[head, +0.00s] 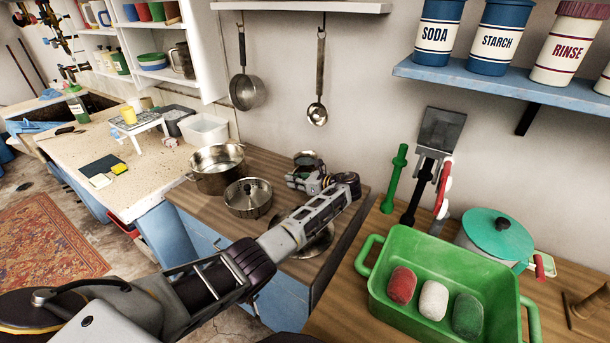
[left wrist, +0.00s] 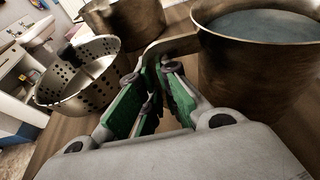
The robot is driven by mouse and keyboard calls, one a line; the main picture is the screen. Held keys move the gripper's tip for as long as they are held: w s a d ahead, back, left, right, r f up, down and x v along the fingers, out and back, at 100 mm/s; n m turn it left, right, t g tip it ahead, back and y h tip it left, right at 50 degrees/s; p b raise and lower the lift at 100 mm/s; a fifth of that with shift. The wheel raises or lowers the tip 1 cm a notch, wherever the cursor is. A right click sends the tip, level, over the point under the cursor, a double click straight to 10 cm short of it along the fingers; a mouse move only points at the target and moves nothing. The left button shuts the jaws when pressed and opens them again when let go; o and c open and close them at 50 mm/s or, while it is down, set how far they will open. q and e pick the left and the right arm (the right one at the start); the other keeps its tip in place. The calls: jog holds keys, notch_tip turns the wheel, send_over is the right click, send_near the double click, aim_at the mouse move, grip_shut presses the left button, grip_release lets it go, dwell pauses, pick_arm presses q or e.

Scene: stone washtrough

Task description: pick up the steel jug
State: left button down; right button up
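The steel jug (left wrist: 250,75) is a brownish metal vessel with an open round top and a strap handle. It fills the right of the left wrist view, with a grey-blue surface inside. In the head view the jug (head: 306,158) is partly hidden behind my left gripper (head: 318,180), near the wall end of the wooden counter. In the left wrist view the green-padded fingers of my left gripper (left wrist: 153,80) are close together, with the jug's handle between their tips. The fingers appear shut on it. The jug appears upright. My right gripper is not in view.
A perforated steel pot (head: 248,200) and a larger steel pot (head: 217,170) stand left of the jug. A round metal item (head: 312,242) lies partly under my left arm. A green tub (head: 440,262) stands right. A pan and a ladle (head: 318,112) hang behind.

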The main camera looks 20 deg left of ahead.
pick_arm(q)
jog(key=shift+w+r, duration=0.1)
jog(key=shift+r, duration=0.15)
jog(key=shift+r, duration=0.55)
notch_tip(320, 180, up, 7)
jog(key=shift+r+p, duration=0.1)
jog(key=shift+p, duration=0.6)
jog(key=shift+r, duration=0.7)
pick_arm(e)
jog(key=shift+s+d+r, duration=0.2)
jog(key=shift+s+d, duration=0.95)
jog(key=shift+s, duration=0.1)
